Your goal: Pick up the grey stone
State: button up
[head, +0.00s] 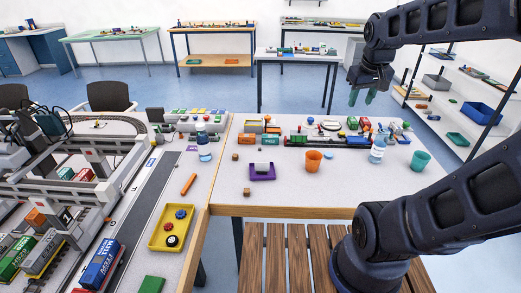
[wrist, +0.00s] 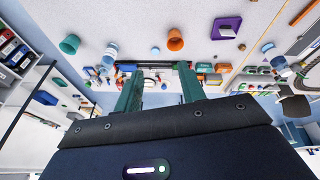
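A small grey block that looks like the grey stone (head: 262,167) sits on a purple tray (head: 262,178) near the front middle of the right-hand table. In the wrist view the grey stone (wrist: 226,31) and purple tray (wrist: 237,21) show at the upper right. My gripper (head: 362,97) is raised beyond the right part of that table, well away from the stone. In the wrist view my gripper's (wrist: 160,72) two green fingers stand wide apart with nothing held between them.
An orange cup (head: 313,161), a bottle (head: 377,150) and a teal cup (head: 420,161) stand right of the tray. Small brown cubes (head: 246,191) lie left of it. A toy train (head: 310,141) runs behind. A wooden slatted seat (head: 290,255) is in front.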

jog(key=w+a+f+n+g, duration=0.1)
jog(key=w+a+n, duration=0.15)
jog(key=w, duration=0.45)
jog(key=w+a+f+n, duration=0.15)
jog(key=w+a, duration=0.25)
jog(key=w, duration=0.4)
jog(key=n+g+h, duration=0.2)
jog(key=n+h, duration=0.2)
jog(key=n, duration=0.9)
send_over(258, 150)
jog(key=a, duration=0.2)
notch_tip(258, 150, down, 38)
jog(key=shift+d+r, duration=0.1)
jog(key=shift+r, duration=0.1)
jog(key=shift+s+x, duration=0.2)
jog(key=shift+x, duration=1.1)
jog(key=shift+s+x, duration=0.2)
jog(key=shift+x, duration=1.1)
jog(key=shift+c, duration=0.4)
grip_shut()
